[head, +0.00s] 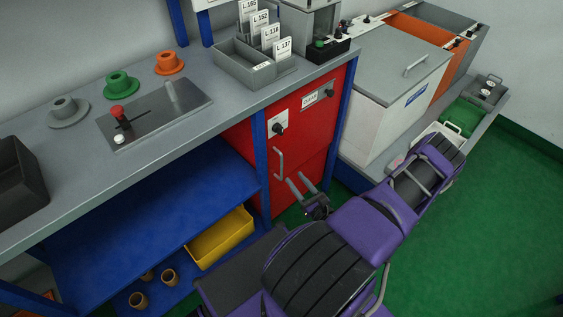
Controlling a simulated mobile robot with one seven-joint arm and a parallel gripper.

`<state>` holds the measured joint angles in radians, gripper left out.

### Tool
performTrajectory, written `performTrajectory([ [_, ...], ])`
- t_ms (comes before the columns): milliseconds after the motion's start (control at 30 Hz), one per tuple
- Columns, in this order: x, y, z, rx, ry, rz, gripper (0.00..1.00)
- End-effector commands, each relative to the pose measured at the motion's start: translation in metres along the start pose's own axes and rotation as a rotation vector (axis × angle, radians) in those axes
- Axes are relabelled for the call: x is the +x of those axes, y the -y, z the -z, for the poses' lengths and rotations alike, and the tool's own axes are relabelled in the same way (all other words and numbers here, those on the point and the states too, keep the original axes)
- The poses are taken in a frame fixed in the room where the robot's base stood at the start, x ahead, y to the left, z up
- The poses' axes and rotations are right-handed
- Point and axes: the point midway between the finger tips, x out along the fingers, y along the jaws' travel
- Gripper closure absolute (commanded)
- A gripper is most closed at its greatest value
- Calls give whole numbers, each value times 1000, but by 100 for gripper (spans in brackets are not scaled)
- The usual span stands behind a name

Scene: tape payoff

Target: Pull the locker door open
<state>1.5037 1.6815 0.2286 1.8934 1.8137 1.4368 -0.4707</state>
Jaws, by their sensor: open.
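The red locker (309,103) is built in under the right end of the grey workbench, framed by blue posts. Its upper front carries a label plate and black knobs. A grey bar handle (279,163) stands out on the left part of the red front, which looks closed. My gripper (297,185) is open, its two grey fingers pointing up and left toward the handle. The fingertips are just right of and below the handle in the picture. I cannot tell whether they touch it. Nothing shows between the fingers. My purple arm hides part of the floor in front.
The grey workbench (220,75) holds spools, a control panel with a red knob, and a card tray. A blue shelf (150,235) with a yellow bin (222,238) lies below. A white chest (385,95) stands right. Green floor (490,220) is free at right.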

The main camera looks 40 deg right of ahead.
Motion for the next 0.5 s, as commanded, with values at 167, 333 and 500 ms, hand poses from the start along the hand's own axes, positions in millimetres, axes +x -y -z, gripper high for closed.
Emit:
performTrajectory([
  [167, 41, -1, 0, -2, 2, -3, 56],
  [333, 72, -1, 0, -2, 2, -3, 56],
  [500, 92, 0, 0, -2, 0, -2, 56],
])
